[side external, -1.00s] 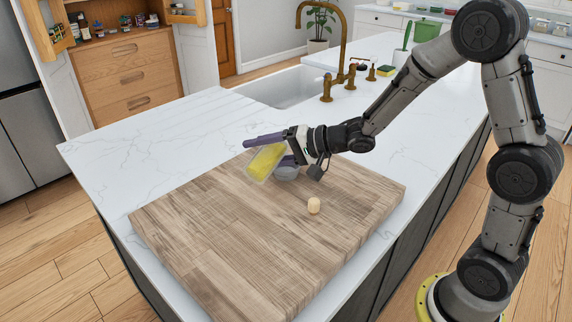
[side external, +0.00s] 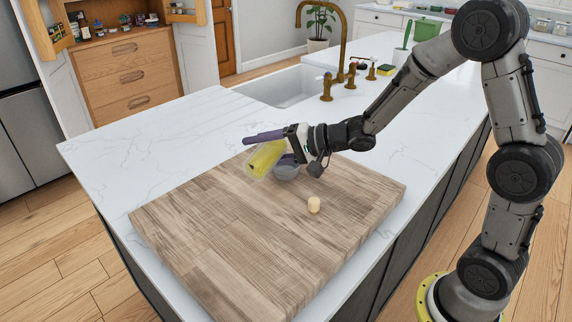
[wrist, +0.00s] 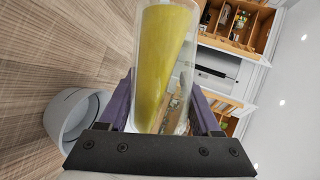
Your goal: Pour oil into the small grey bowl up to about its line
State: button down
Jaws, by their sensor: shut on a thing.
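My gripper (side external: 277,142) is shut on a clear bottle of yellow oil (side external: 265,158), which it holds tilted above the far part of the wooden board. The bottle also fills the middle of the wrist view (wrist: 163,65), between the purple fingers, with oil along one side. The small grey bowl (side external: 286,172) stands on the board just right of the bottle, partly behind it and the gripper. In the wrist view the bowl (wrist: 62,122) is at the lower left, partly cut off by the gripper.
The near part of the board is clear. A sink (side external: 285,88) with a brass tap (side external: 340,50) lies behind on the white counter (side external: 150,135).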

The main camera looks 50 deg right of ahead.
jog(key=shift+a+r+y+p, duration=0.1)
jog(key=shift+r+y+p, duration=0.2)
jog(key=shift+p, duration=0.05)
dwell(0.6)
jog(key=shift+f+m+y+p, duration=0.2)
jog(key=shift+m+y+p, duration=0.1)
jog(key=shift+m, duration=0.3)
dwell(1.6)
jog(key=shift+r+n, duration=0.35)
jog(key=shift+n, duration=0.05)
jog(key=n+h, duration=0.1)
jog(key=d+f+n+h, duration=0.1)
jog(key=h, duration=0.1)
jog(key=shift+w+n, duration=0.15)
jog(key=shift+n, duration=0.25)
